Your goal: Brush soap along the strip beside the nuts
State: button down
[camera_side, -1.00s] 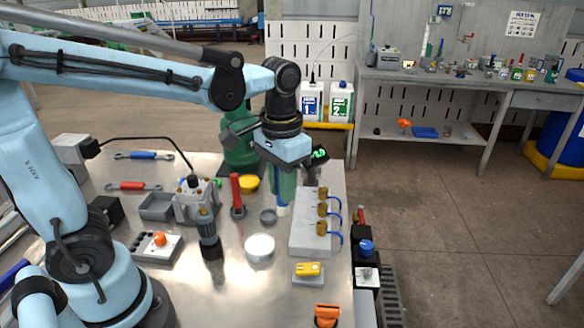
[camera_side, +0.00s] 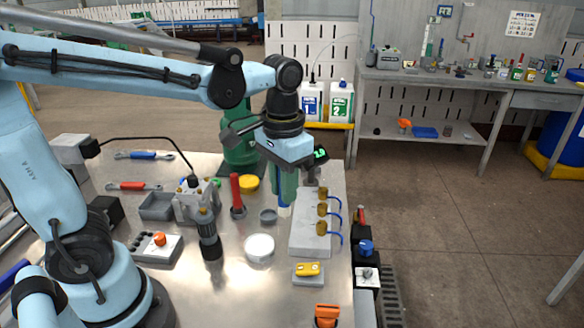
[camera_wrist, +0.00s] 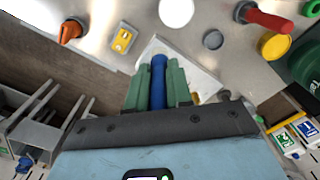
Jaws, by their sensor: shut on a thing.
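My gripper (camera_side: 285,190) has green fingers and is shut on a blue-handled brush (camera_side: 284,210) with a pale tip pointing down. In the wrist view the blue handle (camera_wrist: 158,80) sits between both fingers. The brush tip is at the left edge of the pale grey block (camera_side: 308,243), near its far half; I cannot tell whether it touches. Brass nuts (camera_side: 322,210) stand in a row along the block's right side, with blue hoses curving off them. The nuts are mostly hidden in the wrist view. A round white dish (camera_side: 259,247) stands left of the block.
A small grey cup (camera_side: 268,216), a red-handled tool (camera_side: 236,195) and a yellow lid (camera_side: 249,184) stand left of my gripper. A yellow part on a grey base (camera_side: 308,270) lies in front of the block. The table's right edge is close to the block.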

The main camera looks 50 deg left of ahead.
dwell(0.4)
jog(key=s+a+f, duration=0.2)
jog(key=s+a, duration=0.2)
send_over(260, 245)
jog(key=shift+f, duration=3.1)
jog(key=shift+f, duration=0.6)
jog(key=shift+r, duration=0.1)
notch_tip(260, 245, up, 7)
dwell(0.5)
dwell(0.3)
